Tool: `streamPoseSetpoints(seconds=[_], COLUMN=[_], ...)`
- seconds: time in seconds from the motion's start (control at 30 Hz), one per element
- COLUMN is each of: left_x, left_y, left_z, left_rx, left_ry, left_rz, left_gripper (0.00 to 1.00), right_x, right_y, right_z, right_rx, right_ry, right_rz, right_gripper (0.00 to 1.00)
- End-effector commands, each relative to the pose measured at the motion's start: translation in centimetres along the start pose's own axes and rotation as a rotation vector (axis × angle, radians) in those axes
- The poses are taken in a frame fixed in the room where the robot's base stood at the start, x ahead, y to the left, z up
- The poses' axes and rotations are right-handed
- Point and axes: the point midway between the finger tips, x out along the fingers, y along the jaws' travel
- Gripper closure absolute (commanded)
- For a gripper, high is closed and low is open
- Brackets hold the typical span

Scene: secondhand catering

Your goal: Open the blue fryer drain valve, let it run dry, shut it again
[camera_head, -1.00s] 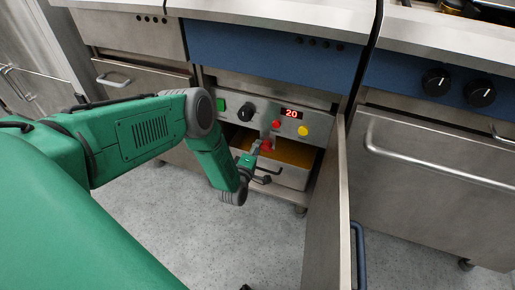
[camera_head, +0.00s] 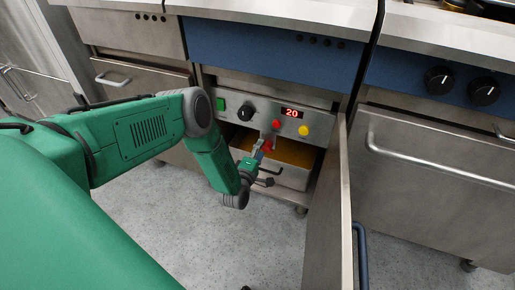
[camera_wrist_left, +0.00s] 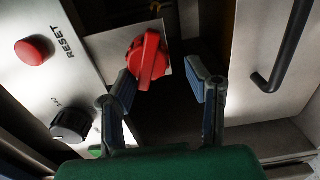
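The blue fryer (camera_head: 270,48) stands in the middle with its cabinet door (camera_head: 330,220) swung open. Its red drain valve handle (camera_head: 268,146) is small in the head view, below the control panel; it also shows large in the left wrist view (camera_wrist_left: 150,60). My left gripper (camera_head: 259,152) is at the handle. In the left wrist view my left gripper (camera_wrist_left: 165,88) is open, with the handle just beyond and between its fingertips, nearer the left finger. I cannot tell whether they touch.
A drain pan (camera_head: 288,174) with yellow-brown contents and a dark handle sits below the valve. The panel (camera_head: 262,118) carries a display reading 20, a black knob, and green, red and yellow buttons. The open door bounds the right side. Grey floor (camera_head: 200,240) is clear in front.

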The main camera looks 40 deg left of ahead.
Motion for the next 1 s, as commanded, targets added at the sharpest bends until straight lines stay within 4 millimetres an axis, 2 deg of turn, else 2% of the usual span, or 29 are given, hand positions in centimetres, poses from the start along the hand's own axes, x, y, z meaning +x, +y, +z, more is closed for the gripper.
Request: streamPoseSetpoints(seconds=[0.3,0.43,0.57,0.8,1.0], left_x=[0.1,-0.8,-3.1,-8.2,-11.1], left_y=[0.2,0.1,0.1,0.0,0.0], left_z=[-0.4,-0.5,-0.4,-0.1,0.0], left_rx=[0.0,0.001,0.001,0.002,0.001], left_ry=[0.006,0.006,0.005,0.003,0.002], left_rz=[0.007,0.005,0.002,0.002,0.003], left_gripper=[0.57,0.57,0.57,0.57,0.57], right_x=[-0.1,-0.1,-0.1,-0.1,-0.1], right_y=[0.0,0.0,0.0,0.0,0.0], right_z=[0.1,0.1,0.1,0.1,0.1], right_rx=[0.0,0.0,0.0,0.0,0.0], right_ry=[0.001,0.002,0.003,0.003,0.003], right_rz=[0.0,0.0,0.0,0.0,0.0], right_gripper=[0.6,0.6,0.6,0.6,0.6])
